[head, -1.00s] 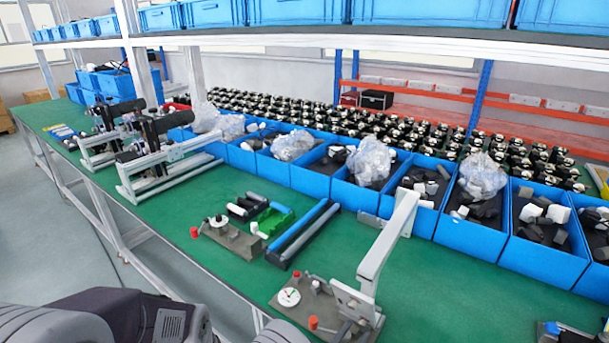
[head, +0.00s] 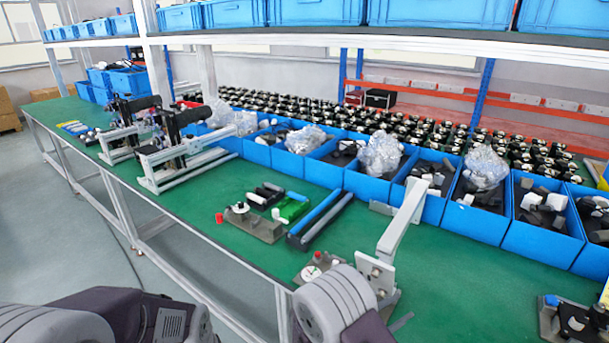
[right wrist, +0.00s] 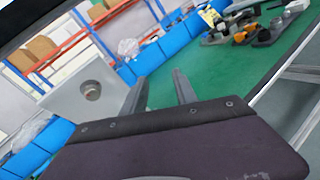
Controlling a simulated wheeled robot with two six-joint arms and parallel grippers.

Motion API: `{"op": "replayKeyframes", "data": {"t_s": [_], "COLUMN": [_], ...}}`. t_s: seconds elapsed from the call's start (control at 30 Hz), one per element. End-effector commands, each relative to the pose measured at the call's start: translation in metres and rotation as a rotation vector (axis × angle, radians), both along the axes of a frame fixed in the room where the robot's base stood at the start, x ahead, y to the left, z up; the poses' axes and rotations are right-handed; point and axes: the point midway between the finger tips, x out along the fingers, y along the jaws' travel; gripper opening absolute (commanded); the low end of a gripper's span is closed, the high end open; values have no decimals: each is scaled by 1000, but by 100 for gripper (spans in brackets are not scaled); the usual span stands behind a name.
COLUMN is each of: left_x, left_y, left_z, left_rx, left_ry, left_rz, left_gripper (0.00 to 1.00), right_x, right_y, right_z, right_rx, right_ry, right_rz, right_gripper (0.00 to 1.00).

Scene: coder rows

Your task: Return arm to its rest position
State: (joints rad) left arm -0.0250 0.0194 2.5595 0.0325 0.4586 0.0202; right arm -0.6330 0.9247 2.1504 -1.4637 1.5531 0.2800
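My right arm rises into the bottom middle of the head view, in front of the bench edge and partly covering the fixture with the white dial (head: 311,272). Only a grey tip of my right gripper (head: 402,322) shows there. In the right wrist view, the two fingers of my right gripper (right wrist: 158,84) stand apart with nothing between them. A grey metal plate with a round boss (right wrist: 91,91) appears left of the fingers. My left arm lies at the lower left of the head view, its fingers out of sight.
The green bench (head: 235,200) holds a second fixture (head: 255,226), blue and black bars (head: 320,220) and an upright light-grey bracket (head: 402,222). Blue bins (head: 475,220) line its back. A shelf (head: 400,42) hangs above. The floor at left (head: 60,230) is clear.

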Motion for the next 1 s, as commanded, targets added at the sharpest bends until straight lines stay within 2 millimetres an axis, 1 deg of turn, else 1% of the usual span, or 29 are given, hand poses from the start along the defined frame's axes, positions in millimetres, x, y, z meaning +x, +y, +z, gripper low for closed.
{"op": "replayKeyframes", "data": {"t_s": [0.03, 0.07, 0.1, 0.17, 0.2, 0.27, 0.3, 0.33, 0.37, 0.4, 0.43, 0.47, 0.5, 0.6, 0.67, 0.7, 0.8, 1.0], "left_x": [0, 0, 0, 0, 0, 0, 0, 0, 0, 0, 0, 0, 0, 0, 0, 0, 0, 0], "left_y": [0, 0, 0, 0, 0, 0, 0, 0, 0, 0, 0, 0, 0, 0, 0, 0, 0, 0], "left_z": [0, 0, 0, 0, 0, 0, 0, 0, 0, 0, 0, 0, 0, 0, 0, 0, 0, 0], "left_rx": [0, 0, 0, 0, 0, 0, 0, 0, 0, 0, 0, 0, 0, 0, 0, 0, 0, 0], "left_ry": [0, 0, 0, 0, 0, 0, 0, 0, 0, 0, 0, 0, 0, 0, 0, 0, 0, 0], "left_rz": [0, 0, 0, 0, 0, 0, 0, 0, 0, 0, 0, 0, 0, 0, 0, 0, 0, 0], "left_gripper": [36, 36, 36, 36, 36, 36, 36, 36, 36, 36, 36, 36, 36, 36, 36, 36, 36, 36], "right_x": [-7, -13, -24, -46, -66, -102, -130, -151, -170, -188, -194, -196, -193, -175, -163, -154, -138, -136], "right_y": [-19, -30, -45, -70, -86, -103, -108, -107, -100, -83, -67, -51, -29, 16, 32, 39, 43, 43], "right_z": [11, 16, 22, 29, 32, 30, 24, 18, 10, -3, -11, -18, -25, -37, -42, -43, -42, -42], "right_rx": [37, 62, 99, 175, 241, 375, 490, 593, 707, 871, 993, 1107, 1244, 1497, 1589, 1640, 1704, 1706], "right_ry": [-26, -39, -56, -83, -104, -143, -176, -209, -247, -307, -354, -401, -457, -557, -604, -634, -668, -660], "right_rz": [-77, -127, -201, -334, -438, -616, -749, -852, -951, -1072, -1145, -1203, -1260, -1331, -1356, -1358, -1320, -1306], "right_gripper": [35, 35, 35, 35, 35, 35, 35, 35, 35, 35, 35, 35, 35, 35, 35, 35, 35, 35]}}
